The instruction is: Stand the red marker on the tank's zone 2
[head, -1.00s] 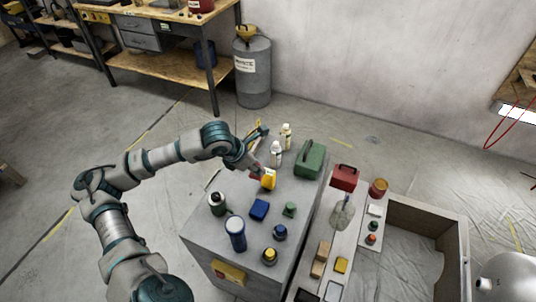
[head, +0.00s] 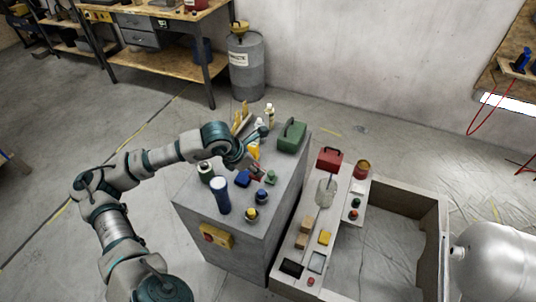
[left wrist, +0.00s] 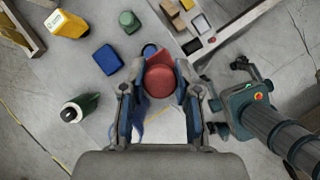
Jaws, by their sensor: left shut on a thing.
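My left gripper (head: 257,166) is over the grey cabinet in the head view, low beside the yellow bottle. In the left wrist view my left gripper (left wrist: 160,90) is shut on the red marker (left wrist: 160,80), seen from above as a round red top between the fingers. Its lower part is hidden. The tank (head: 369,186) is the grey open basin at right, with a ledge (head: 282,246) on its left side carrying a dark square (head: 291,268) and a pale square (head: 317,262). I cannot read any zone number. My right gripper (left wrist: 237,85) shows open and empty in the left wrist view.
Around my left gripper stand a blue block (head: 243,178), a small green block (head: 271,177), a tall blue cylinder (head: 221,195) and a green case (head: 291,136). The ledge also holds a red box (head: 330,158) and a yellow block (head: 325,238). A round metal vessel (head: 495,258) stands at right.

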